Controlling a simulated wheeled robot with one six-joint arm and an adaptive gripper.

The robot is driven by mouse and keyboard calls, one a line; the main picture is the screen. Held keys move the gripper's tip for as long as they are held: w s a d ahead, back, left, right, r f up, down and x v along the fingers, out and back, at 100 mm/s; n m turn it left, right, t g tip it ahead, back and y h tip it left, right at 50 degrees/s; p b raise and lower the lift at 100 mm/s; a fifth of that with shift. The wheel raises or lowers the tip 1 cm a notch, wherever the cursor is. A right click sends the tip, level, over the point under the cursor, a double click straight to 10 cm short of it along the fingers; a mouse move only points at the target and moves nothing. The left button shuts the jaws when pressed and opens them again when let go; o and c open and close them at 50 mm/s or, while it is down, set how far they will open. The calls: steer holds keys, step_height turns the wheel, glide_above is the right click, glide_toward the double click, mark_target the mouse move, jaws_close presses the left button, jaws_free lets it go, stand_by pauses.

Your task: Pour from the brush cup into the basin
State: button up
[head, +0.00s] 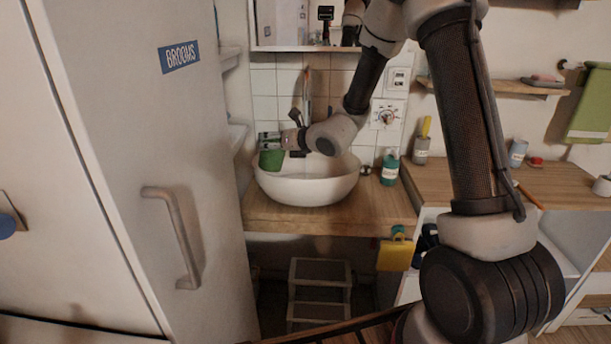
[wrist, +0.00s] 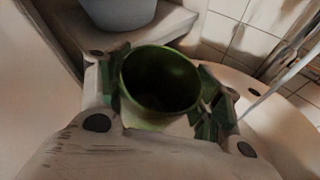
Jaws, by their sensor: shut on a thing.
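The green brush cup (head: 271,159) is over the left part of the white basin (head: 309,190) in the head view. My gripper (head: 270,142) is shut on it. In the wrist view my gripper (wrist: 165,105) has a finger on each side of the cup (wrist: 160,82). The cup's round mouth faces the wrist camera, and its inside is dark, so I cannot tell what it holds. The basin's pale rim shows around it in the wrist view (wrist: 285,125). The exact tilt of the cup is hard to tell.
A tall cabinet door labelled BROOMS (head: 140,130) stands close on the left. A teal bottle (head: 390,168) and a grey cup with a yellow item (head: 421,150) stand right of the basin. A tiled wall (head: 265,85) is behind. A step stool (head: 319,290) is below.

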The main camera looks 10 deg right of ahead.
steer(key=shift+w+d+r+m+y, duration=0.15)
steer(key=shift+d+m+y, duration=0.15)
steer(key=shift+d+m, duration=0.15)
steer(key=d+m, duration=0.1)
steer(key=d+f+m+y, duration=0.1)
steer(key=w+d+m+y, duration=0.1)
steer(key=shift+d+f+m, duration=0.15)
steer(key=shift+d+m, duration=0.1)
steer(key=shift+w+d+f+m+t+y, duration=0.1)
steer(key=shift+d+f+m+t+y, duration=0.2)
steer(key=shift+f+m, duration=0.3)
steer(key=shift+d+f+m+t+y, duration=0.1)
steer(key=shift+f+m+t+y, duration=0.1)
steer(key=shift+f+m+y, duration=0.35)
stand_by(1.1)
steer(key=shift+w+d+r+m+t+p, duration=0.1)
steer(key=shift+r+m+t+p, duration=0.1)
steer(key=shift+m, duration=0.3)
steer(key=shift+d+r+m+t+p, duration=0.1)
steer(key=shift+r+m+p, duration=0.05)
steer(key=shift+m, duration=0.3)
steer(key=shift+w+d+f+m+y, duration=0.2)
steer(key=shift+d+f+m+y, duration=0.15)
steer(key=shift+d+f+m, duration=0.35)
stand_by(0.6)
